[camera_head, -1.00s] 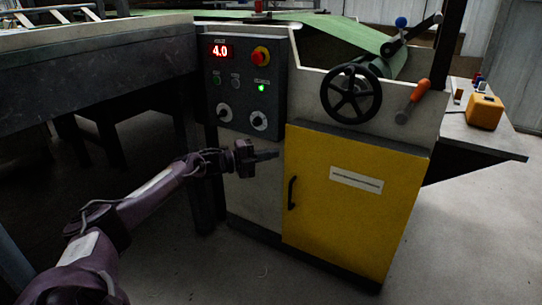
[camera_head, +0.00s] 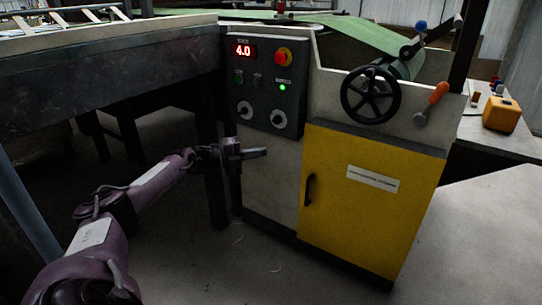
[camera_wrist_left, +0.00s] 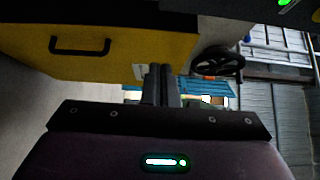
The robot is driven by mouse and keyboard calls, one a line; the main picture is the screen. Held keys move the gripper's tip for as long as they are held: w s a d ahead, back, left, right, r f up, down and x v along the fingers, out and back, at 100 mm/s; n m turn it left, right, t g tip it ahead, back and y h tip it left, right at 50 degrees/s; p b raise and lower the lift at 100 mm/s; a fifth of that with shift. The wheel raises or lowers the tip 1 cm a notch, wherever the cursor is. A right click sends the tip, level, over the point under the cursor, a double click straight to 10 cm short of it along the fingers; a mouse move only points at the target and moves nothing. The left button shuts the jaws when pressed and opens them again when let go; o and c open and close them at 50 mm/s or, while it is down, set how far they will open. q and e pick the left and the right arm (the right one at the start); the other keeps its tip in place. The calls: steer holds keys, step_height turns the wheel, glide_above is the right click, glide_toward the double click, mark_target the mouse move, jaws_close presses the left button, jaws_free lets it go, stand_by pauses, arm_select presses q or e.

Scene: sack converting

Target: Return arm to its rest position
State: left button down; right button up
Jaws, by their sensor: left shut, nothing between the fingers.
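My left arm comes in from the left in the head view. Its gripper (camera_head: 256,153) is shut and empty, in front of the machine's pale front panel, below the control panel (camera_head: 268,85) and left of the yellow door (camera_head: 366,205). In the left wrist view the two fingers of the gripper (camera_wrist_left: 161,84) lie together with nothing between them. The yellow door also shows there at the upper left (camera_wrist_left: 130,50), with its black handle (camera_wrist_left: 80,45). My right gripper is in neither view.
The control panel carries a red display reading 4.0, a red emergency button (camera_head: 283,57), knobs and a lit green lamp. A black handwheel (camera_head: 371,95) and an orange-handled lever (camera_head: 432,103) stick out at the right.

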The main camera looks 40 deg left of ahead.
arm_select(q)
steer(key=shift+s+a, duration=0.35)
steer(key=shift+a, duration=0.4)
